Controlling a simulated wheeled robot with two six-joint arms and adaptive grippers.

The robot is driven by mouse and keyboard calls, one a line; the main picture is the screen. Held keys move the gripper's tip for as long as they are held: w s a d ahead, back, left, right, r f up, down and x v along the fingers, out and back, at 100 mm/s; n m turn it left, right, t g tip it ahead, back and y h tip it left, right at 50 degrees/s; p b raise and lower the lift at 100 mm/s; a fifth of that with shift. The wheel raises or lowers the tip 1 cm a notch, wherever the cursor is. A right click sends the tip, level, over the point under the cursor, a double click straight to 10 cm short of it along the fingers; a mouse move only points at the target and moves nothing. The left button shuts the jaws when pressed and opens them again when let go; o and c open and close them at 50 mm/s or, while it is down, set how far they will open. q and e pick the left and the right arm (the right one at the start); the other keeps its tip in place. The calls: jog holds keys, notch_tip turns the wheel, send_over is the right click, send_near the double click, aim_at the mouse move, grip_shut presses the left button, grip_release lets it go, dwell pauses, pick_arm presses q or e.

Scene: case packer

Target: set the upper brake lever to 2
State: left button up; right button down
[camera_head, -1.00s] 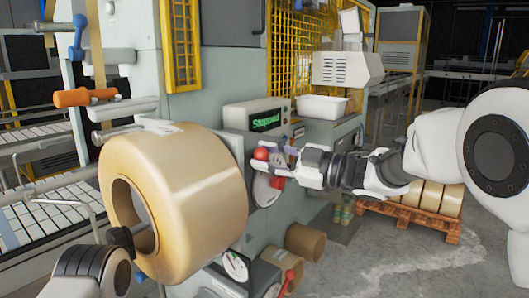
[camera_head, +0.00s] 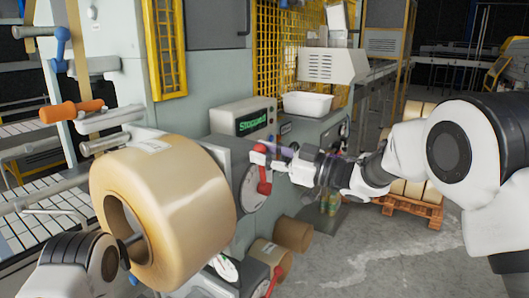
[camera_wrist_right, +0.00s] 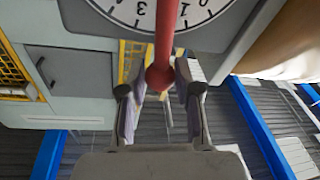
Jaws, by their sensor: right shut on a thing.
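The upper brake lever (camera_head: 264,181) is red and stands nearly upright in front of a round white dial (camera_head: 251,194) on the machine's grey panel. In the right wrist view the red ball knob (camera_wrist_right: 159,78) sits between the two fingers (camera_wrist_right: 158,92). The lever's shaft runs across the dial (camera_wrist_right: 150,12), whose numbers are only partly in view. My left arm shows at the lower left; its gripper is not visible.
A large tan tape roll (camera_head: 170,205) stands left of the dial. A second red lever (camera_head: 275,279) is lower down. A display box (camera_head: 243,118) and white tray (camera_head: 307,103) are above. Open floor (camera_head: 350,255) lies to the right.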

jog(key=shift+r, duration=0.2)
jog(key=c, duration=1)
grip_release()
jog(key=shift+o, duration=0.9)
jog(key=shift+f, duration=0.1)
jog(key=v, duration=1.2)
jog(key=shift+a, duration=0.15)
